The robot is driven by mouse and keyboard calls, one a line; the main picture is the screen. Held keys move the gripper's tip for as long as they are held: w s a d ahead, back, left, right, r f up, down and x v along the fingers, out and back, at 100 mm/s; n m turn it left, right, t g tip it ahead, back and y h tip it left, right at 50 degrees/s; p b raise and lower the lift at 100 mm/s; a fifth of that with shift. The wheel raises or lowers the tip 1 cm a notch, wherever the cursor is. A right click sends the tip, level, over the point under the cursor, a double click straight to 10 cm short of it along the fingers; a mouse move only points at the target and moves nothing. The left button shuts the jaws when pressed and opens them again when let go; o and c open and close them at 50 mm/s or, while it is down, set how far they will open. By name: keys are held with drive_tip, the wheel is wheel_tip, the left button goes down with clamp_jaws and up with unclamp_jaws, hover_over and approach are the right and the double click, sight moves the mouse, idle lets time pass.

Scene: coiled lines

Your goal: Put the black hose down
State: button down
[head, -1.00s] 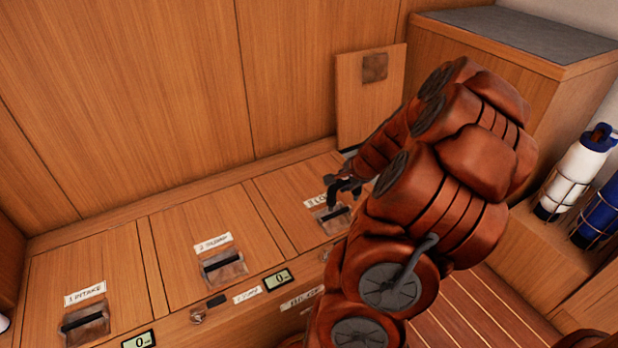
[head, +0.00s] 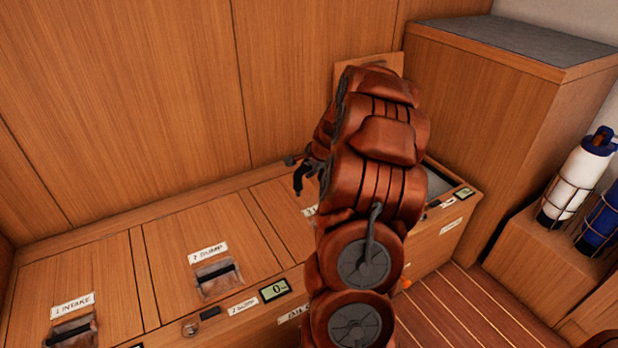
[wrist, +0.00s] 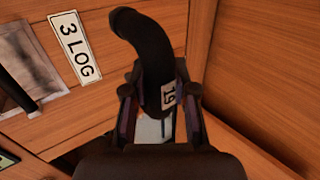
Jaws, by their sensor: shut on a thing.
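The black hose (wrist: 148,42) shows in the wrist view as a short, thick, curved piece with a rounded end. A small pale tag with dark characters (wrist: 168,96) is on it. My gripper (wrist: 160,92) is shut on the hose, with one finger on each side. The hose's lower part is hidden by the gripper. In the head view a dark curved piece of the hose (head: 298,180) shows left of my arm, above the bench near the third lid. My arm hides most of my gripper there.
A tall cabinet (head: 480,130) and bottles in wire holders (head: 575,180) stand at the right.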

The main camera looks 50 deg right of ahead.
wheel_tip(320, 180, down, 3)
drive_tip(key=shift+f+b, duration=0.1)
drive_tip(key=shift+b, duration=0.6)
drive_tip(key=c, duration=0.9)
unclamp_jaws()
